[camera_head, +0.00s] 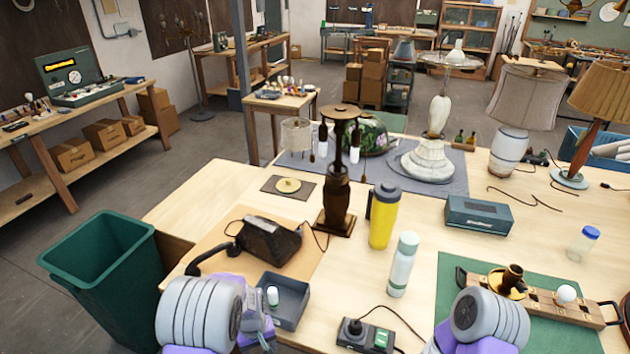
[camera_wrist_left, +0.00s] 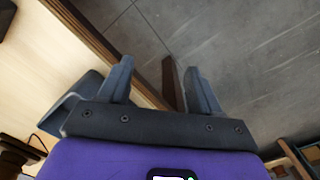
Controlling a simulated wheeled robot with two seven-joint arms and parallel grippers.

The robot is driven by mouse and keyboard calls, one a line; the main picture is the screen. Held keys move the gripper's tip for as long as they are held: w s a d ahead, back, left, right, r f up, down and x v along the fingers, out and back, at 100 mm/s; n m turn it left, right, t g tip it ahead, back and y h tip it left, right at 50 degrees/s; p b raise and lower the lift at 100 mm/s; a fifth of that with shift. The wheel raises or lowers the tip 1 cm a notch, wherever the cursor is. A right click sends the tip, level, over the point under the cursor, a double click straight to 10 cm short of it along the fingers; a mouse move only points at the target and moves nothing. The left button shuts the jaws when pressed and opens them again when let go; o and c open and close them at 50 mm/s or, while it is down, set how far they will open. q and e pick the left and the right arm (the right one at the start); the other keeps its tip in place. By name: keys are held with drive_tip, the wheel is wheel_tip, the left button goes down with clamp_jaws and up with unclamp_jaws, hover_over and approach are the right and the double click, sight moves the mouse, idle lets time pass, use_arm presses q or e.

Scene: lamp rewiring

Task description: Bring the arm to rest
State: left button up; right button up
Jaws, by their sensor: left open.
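My left gripper (camera_wrist_left: 160,84) shows in the left wrist view with its two dark fingers spread and nothing between them. It is beside the table edge, with the floor beyond its fingertips. In the head view my left arm stands at the bottom left, close to the small grey tray (camera_head: 287,302), and its fingertips cannot be made out clearly. My right arm shows at the bottom right in front of the green mat (camera_head: 450,277); its gripper is out of the picture.
The tray holds a small white piece (camera_head: 272,296). A green bin (camera_head: 100,258) stands left of the table. A yellow bottle (camera_head: 383,220), a white bottle (camera_head: 402,268), a dark wooden lamp base (camera_head: 337,195) and a switch box (camera_head: 366,336) stand nearby.

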use_arm(q)
drive_tip(key=s+d+f+m+h+b, duration=0.1)
drive_tip(key=s+f+b, duration=0.3)
drive_tip(key=s+f, duration=0.5)
drive_tip(key=s+d+f+m+h+b, duration=0.1)
drive_tip(key=s+d+f+b, duration=0.3)
drive_tip(key=s+f, duration=0.4)
wheel_tip(320, 180, down, 2)
drive_tip(key=shift+s+d+f+t+h, duration=0.15)
drive_tip(key=shift+s+t+h, duration=0.25)
drive_tip(key=shift+h, duration=0.5)
